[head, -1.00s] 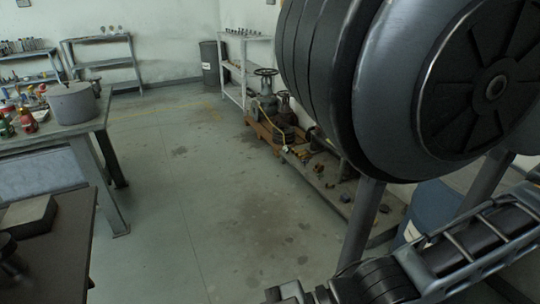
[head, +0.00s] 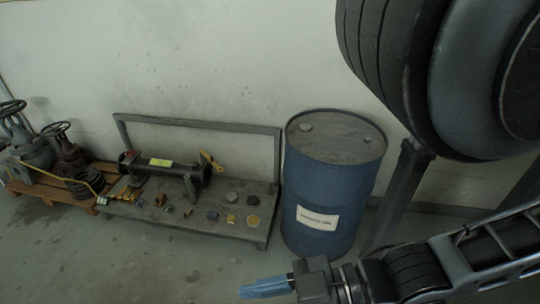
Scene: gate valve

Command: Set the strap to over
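A thin yellow band (head: 62,172), which may be the strap, runs across the front of the wooden pallet (head: 50,193) at the left, beside the valves. It is too small to tell how it lies or whether it is fastened. A grey-green gate valve (head: 33,150) and a darker valve (head: 70,157) with handwheels stand on the pallet. My gripper (head: 264,288) is at the bottom middle, pointing left, with blue fingers. It is well apart from the pallet. The view does not show whether the fingers are apart.
A low grey bench (head: 235,233) by the wall carries a black cylinder (head: 185,172) with a yellow lever (head: 212,161) and several small parts. A blue drum (head: 327,195) stands to its right, near my arm. The floor in front is clear.

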